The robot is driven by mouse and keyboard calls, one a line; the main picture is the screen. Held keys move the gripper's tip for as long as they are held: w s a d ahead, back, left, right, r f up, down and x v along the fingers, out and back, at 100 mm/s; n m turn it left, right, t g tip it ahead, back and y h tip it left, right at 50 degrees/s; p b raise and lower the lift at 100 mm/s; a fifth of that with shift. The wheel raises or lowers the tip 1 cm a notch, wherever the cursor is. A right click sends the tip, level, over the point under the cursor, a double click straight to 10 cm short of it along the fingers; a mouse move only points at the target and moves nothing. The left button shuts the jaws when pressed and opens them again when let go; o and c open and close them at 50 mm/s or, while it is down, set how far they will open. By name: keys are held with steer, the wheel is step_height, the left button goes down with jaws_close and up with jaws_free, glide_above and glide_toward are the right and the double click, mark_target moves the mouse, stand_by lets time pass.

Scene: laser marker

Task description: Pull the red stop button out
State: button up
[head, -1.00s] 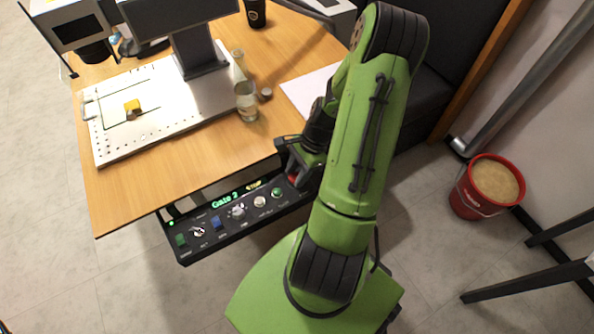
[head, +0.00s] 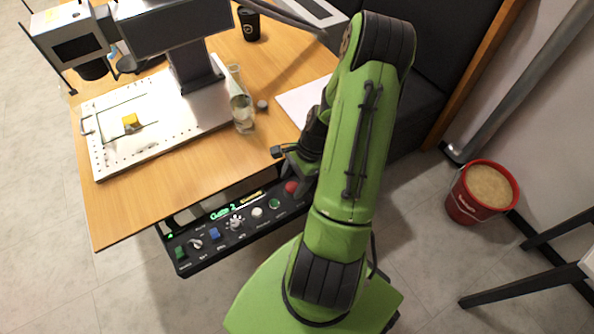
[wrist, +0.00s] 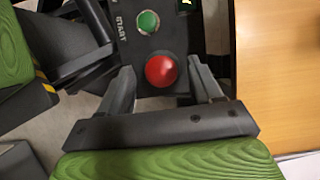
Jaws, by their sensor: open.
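The red stop button (head: 291,187) is at the right end of the black control panel (head: 262,222), which hangs below the table's front edge. In the wrist view the red button (wrist: 161,71) is a round red knob between and just beyond my open fingers. My gripper (wrist: 163,85) has one finger to the left of the button and one to the right, with gaps on both sides. In the head view my gripper (head: 300,165) is beside the button and partly hidden by my green arm. A green button (wrist: 148,22) is near the red one on the panel.
A metal plate (head: 180,112) with a yellow piece lies on the wooden table (head: 140,205). A glass bottle (head: 242,112) and a dark cup (head: 249,24) stand there too. A red bucket (head: 462,203) is on the floor at right.

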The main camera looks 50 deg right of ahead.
steer(key=p+v, duration=0.5)
steer(key=v, duration=1)
steer(key=shift+r, duration=0.25)
